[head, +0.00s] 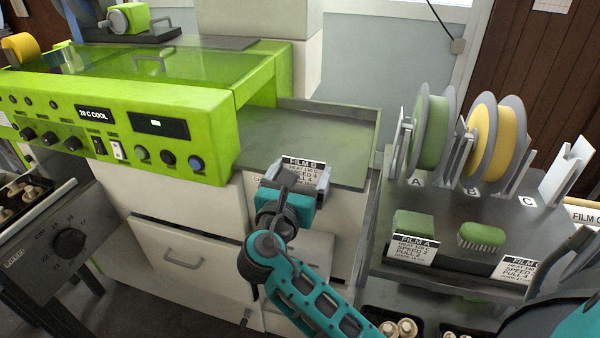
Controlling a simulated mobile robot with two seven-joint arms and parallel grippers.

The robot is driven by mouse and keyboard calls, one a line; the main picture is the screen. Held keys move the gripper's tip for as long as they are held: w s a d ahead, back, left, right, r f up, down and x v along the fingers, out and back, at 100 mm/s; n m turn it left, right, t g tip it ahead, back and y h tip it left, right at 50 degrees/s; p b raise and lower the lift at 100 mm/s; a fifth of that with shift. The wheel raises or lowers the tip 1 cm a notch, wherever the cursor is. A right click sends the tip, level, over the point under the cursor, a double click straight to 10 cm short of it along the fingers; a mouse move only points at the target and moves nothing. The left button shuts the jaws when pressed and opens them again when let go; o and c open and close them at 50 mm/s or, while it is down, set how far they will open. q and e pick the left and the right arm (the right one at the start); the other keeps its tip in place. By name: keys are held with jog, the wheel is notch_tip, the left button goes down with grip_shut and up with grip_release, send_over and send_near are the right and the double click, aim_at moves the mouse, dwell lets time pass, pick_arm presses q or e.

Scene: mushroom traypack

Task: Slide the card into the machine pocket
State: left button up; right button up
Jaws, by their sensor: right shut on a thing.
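My right gripper (294,188) is shut on a white card with a black header reading FILM B (303,163). It holds the card upright at the front edge of the metal outfeed tray (345,160). Only the upper part of the card shows; the gripper hides the rest. The green machine (205,120), with its dials and a display reading COOL, stands to the left. Pale grey pieces flank the card; I cannot tell whether they are the pocket or parts of the gripper. My left gripper is not in view.
A dark stand (450,215) at right carries a green reel (432,135), a yellow reel (485,140), a FILM A card (414,250), a FILM C card (518,269) and a green brush (481,235). Mushroom trays lie below. White drawers (185,258) stand under the machine.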

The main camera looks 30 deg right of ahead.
jog(key=shift+f+p, duration=0.2)
jog(key=shift+p, duration=0.15)
dwell(0.5)
jog(key=o, duration=0.7)
jog(key=shift+o, duration=0.2)
notch_tip(320, 180, up, 20)
jog(key=p, duration=0.5)
jog(key=shift+p, duration=0.35)
